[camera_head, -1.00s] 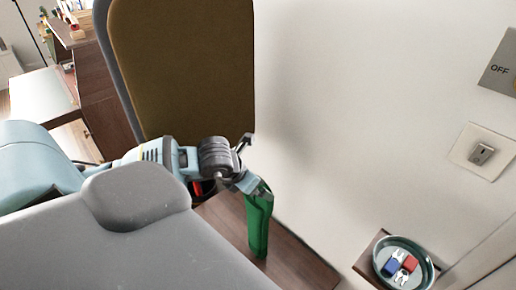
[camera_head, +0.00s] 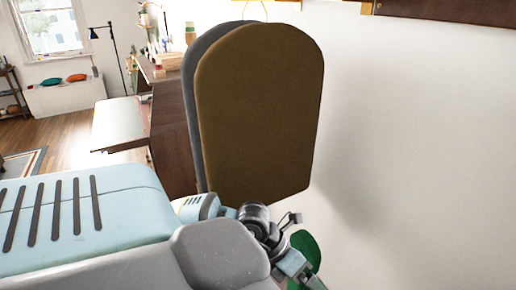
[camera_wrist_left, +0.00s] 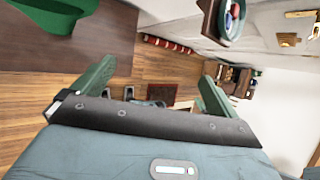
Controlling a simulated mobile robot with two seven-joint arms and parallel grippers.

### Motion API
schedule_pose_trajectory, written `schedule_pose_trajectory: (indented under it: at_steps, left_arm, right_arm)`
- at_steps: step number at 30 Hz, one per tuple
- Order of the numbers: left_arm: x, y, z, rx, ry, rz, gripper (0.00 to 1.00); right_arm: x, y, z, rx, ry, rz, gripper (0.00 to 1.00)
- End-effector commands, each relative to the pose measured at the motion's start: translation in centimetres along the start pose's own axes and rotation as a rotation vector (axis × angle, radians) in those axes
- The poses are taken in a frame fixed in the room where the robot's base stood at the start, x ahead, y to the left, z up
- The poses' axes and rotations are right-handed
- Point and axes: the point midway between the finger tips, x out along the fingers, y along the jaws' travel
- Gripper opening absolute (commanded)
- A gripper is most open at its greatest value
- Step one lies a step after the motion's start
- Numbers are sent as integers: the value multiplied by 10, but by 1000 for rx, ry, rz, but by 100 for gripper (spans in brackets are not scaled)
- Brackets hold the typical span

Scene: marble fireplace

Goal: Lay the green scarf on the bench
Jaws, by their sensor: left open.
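The green scarf (camera_head: 306,248) shows in part behind my left gripper (camera_head: 299,246) at the bottom of the head view. In the left wrist view the scarf (camera_wrist_left: 55,12) lies at the top left against a dark brown wooden surface (camera_wrist_left: 85,45), which looks like the bench top. The fingers of my left gripper (camera_wrist_left: 153,88) are spread apart with nothing between them, and the scarf is clear of them there. The bench is not visible in the head view. My right gripper is in neither view.
A tall brown padded panel (camera_head: 260,110) stands just beyond my left arm, near the white wall (camera_head: 420,130). A round dish with red and blue items (camera_wrist_left: 232,20) is at the top of the wrist view. Wooden floor (camera_wrist_left: 145,70) is open below.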

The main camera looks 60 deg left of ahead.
Motion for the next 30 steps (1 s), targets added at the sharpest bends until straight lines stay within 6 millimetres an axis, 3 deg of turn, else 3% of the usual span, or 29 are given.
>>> schedule_pose_trajectory:
  at_steps: [1,6,10,14,17,20,24,27,30]
  left_arm:
    - [13,-18,-15,-97,7,-133,98]
    - [29,-66,-32,-458,-56,-512,98]
    - [33,-72,-31,-794,-159,-715,98]
    - [41,-51,-35,-1173,-292,-826,98]
    - [53,-22,-52,-1486,-397,-843,98]
    - [70,11,-85,-1809,-494,-796,98]
    - [98,44,-155,-2237,-579,-645,98]
    - [113,51,-204,-2470,-596,-520,98]
    - [123,51,-239,-2625,-590,-422,98]
  right_arm:
    - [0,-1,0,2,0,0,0]
    - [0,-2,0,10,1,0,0]
    - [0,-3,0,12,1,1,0]
    - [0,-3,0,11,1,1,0]
    - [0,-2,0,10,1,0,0]
    - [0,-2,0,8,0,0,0]
    - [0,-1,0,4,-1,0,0]
    - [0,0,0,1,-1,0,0]
    - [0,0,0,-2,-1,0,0]
